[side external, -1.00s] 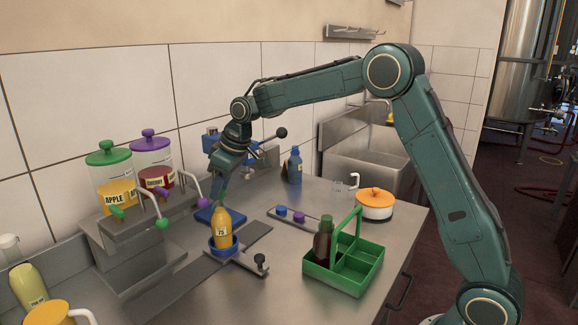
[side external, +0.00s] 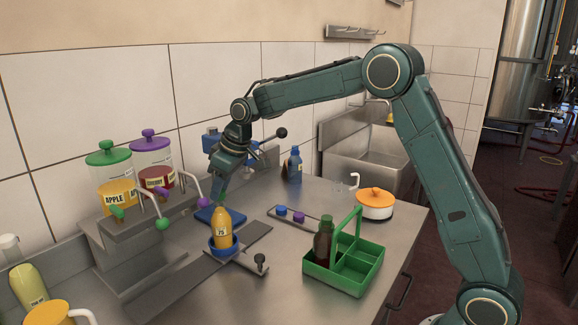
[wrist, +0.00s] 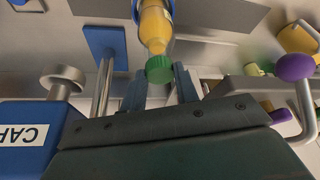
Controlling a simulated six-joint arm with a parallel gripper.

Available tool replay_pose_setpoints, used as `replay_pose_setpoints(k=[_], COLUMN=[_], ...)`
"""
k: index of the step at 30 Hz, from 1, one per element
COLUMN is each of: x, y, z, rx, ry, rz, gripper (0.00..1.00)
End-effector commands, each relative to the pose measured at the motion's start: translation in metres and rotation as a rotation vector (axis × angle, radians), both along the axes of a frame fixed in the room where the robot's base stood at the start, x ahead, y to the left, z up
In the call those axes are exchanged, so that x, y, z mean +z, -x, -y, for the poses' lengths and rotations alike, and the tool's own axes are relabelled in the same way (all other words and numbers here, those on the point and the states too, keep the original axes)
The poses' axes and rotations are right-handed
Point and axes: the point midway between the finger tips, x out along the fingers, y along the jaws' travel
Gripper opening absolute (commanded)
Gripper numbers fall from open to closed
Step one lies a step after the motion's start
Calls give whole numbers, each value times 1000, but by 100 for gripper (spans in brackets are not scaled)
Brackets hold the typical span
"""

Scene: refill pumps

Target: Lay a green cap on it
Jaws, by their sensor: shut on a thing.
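A yellow-orange bottle (side external: 222,230) with a label stands upright in a round blue holder (side external: 223,250) on the counter track. My gripper (side external: 221,198) points down over the bottle's mouth. In the wrist view, my gripper (wrist: 160,80) is shut on a green cap (wrist: 160,69), which lies between the two fingers. The cap lines up with the neck of the yellow bottle (wrist: 154,25). I cannot tell whether cap and neck touch. In the side view the cap is mostly hidden by the fingers.
A cap rail holds a blue cap (side external: 281,210) and a purple cap (side external: 299,218). A green crate (side external: 337,282) carries a dark bottle with a green cap (side external: 326,220). Dispensers with green (side external: 162,224) and purple (side external: 202,203) lever knobs stand left. A blue machine (wrist: 25,135) is close by.

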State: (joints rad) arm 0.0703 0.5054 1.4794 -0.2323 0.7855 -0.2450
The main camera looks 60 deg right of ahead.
Motion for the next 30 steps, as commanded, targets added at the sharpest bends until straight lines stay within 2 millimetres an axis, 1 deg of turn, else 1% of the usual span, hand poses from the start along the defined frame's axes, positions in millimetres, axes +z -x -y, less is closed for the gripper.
replay_pose_setpoints(k=[30], x=[-11], y=[0], z=[0], rx=[0], ry=[0], rz=[-1], gripper=[17])
